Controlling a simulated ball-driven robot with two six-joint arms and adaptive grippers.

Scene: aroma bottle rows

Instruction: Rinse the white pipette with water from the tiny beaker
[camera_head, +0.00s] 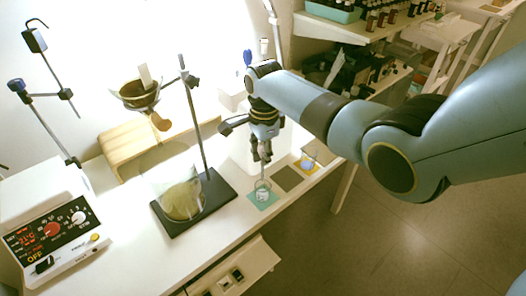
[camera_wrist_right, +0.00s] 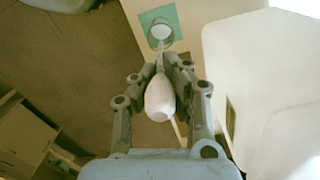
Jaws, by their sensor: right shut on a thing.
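My right gripper (camera_head: 262,158) is shut on the white pipette (camera_wrist_right: 160,100), whose white bulb shows between the fingers in the wrist view. The pipette's tip points to a small glass beaker (camera_wrist_right: 161,33) on a teal mat (camera_wrist_right: 172,14). In the head view the gripper is right above that small beaker (camera_head: 262,187) on the teal mat (camera_head: 263,203). I cannot tell whether the tip is inside the beaker or just over it. Another small glass vessel (camera_head: 307,163) with bluish contents stands on a yellow mat to the right. My left gripper is out of view.
A bare dark mat (camera_head: 288,179) lies between the two mats. A large flask with yellowish liquid (camera_head: 181,199) stands on a black stand base (camera_head: 215,205) to the left. A heater control unit (camera_head: 55,232) is further left. A white box-like body (camera_wrist_right: 245,75) is close beside the gripper.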

